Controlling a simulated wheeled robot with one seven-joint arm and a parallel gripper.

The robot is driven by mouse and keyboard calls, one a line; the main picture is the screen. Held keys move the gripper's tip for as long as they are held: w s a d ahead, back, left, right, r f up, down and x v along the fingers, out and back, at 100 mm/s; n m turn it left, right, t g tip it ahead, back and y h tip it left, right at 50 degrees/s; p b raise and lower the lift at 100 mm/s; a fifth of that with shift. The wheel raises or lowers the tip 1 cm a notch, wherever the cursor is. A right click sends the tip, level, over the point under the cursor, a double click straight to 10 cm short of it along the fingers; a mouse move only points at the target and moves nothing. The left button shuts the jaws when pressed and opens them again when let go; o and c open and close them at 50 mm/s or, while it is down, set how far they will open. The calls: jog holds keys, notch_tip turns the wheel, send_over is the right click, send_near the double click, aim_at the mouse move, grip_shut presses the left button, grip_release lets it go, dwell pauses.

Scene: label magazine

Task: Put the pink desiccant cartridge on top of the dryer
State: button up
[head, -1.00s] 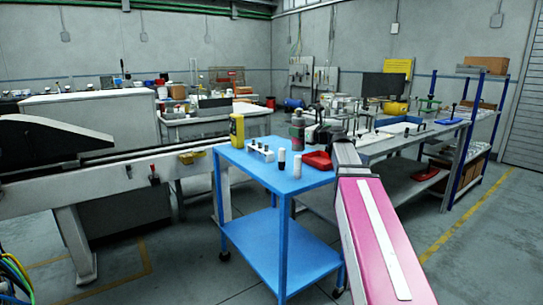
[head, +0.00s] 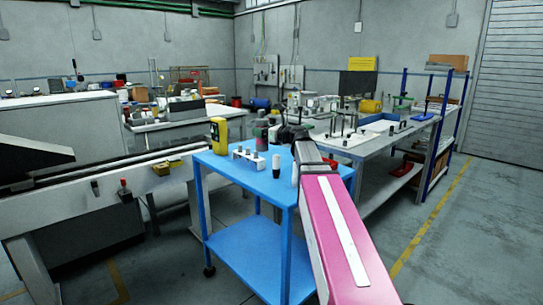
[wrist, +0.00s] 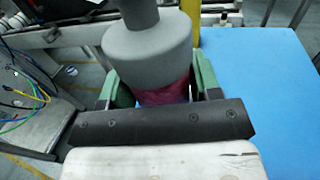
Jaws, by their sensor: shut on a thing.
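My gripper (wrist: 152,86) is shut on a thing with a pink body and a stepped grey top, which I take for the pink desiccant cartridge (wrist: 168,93). Green fingers sit on both sides of the pink part. The grey top hides part of the view ahead. In the head view the cartridge (head: 262,137) shows small and upright, beside the dark end of my arm, over the far side of the blue cart. I cannot tell which thing here is the dryer.
The blue cart (head: 222,166) carries a yellow device (head: 218,136), a white rack (head: 248,153), a dark-topped vial (head: 276,166) and a white vial (head: 295,173). A conveyor (head: 70,203) runs on the left. A workbench (head: 395,140) stands behind right. Open floor lies at right.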

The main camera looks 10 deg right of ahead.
jog(key=shift+w+d+f, duration=0.75)
jog(key=shift+d+f, duration=0.7)
jog(key=shift+f, duration=0.2)
jog(key=shift+w+d+f, duration=0.7)
jog(key=shift+d+f, duration=0.8)
jog(key=shift+f, duration=0.1)
jog(key=shift+w+d+f, duration=0.75)
jog(key=shift+d+f, duration=0.7)
jog(key=shift+f, duration=0.2)
jog(key=shift+f, duration=0.15)
jog(key=o, duration=1.1)
